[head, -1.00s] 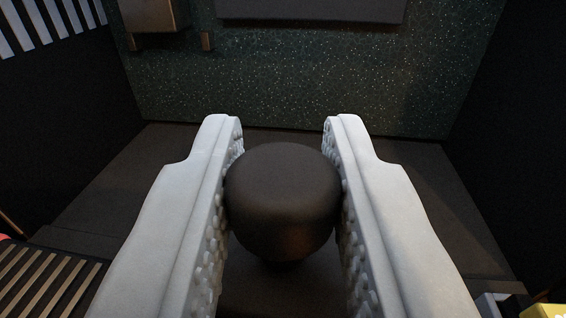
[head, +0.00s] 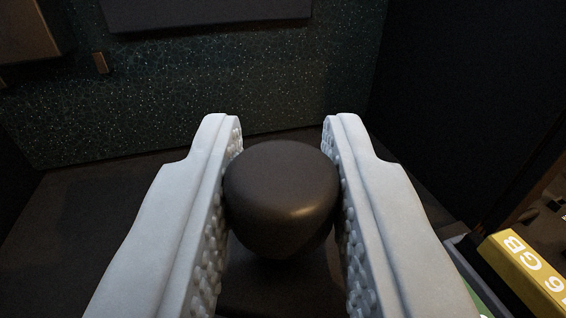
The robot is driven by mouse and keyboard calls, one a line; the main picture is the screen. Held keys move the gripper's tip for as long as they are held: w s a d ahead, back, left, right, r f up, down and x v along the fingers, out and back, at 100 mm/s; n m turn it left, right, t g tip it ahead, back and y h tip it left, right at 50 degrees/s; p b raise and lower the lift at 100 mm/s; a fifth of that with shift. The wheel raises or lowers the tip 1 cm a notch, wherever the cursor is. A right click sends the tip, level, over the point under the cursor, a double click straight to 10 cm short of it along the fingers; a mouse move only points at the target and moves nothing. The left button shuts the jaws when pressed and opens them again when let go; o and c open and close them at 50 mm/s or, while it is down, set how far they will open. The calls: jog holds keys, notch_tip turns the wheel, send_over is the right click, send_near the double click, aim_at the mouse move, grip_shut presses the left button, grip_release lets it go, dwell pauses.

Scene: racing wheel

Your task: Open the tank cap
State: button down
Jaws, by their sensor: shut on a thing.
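A dark brown, rounded knob-like cap (head: 281,195) is in the middle of the head view. My gripper (head: 282,135) has its two white fingers on either side of it, shut on it. The bumpy inner pads touch the cap's left and right sides. The cap's underside is in shadow, so I cannot tell whether it is still seated on anything. No tank can be made out below it.
A dark speckled green panel (head: 200,100) stands behind, with a dark flat box (head: 205,12) at its top. A dark wall (head: 470,90) rises on the right. Dark floor (head: 95,225) is bare at left.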

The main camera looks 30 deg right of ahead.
jog(key=shift+w+m+g+h, duration=0.35)
jog(key=shift+m+g+h, duration=0.35)
jog(key=shift+h, duration=0.2)
jog(key=c, duration=1.2)
grip_release()
jog(key=v, duration=1.7)
jog(key=shift+a, duration=0.35)
jog(key=shift+c, duration=0.5)
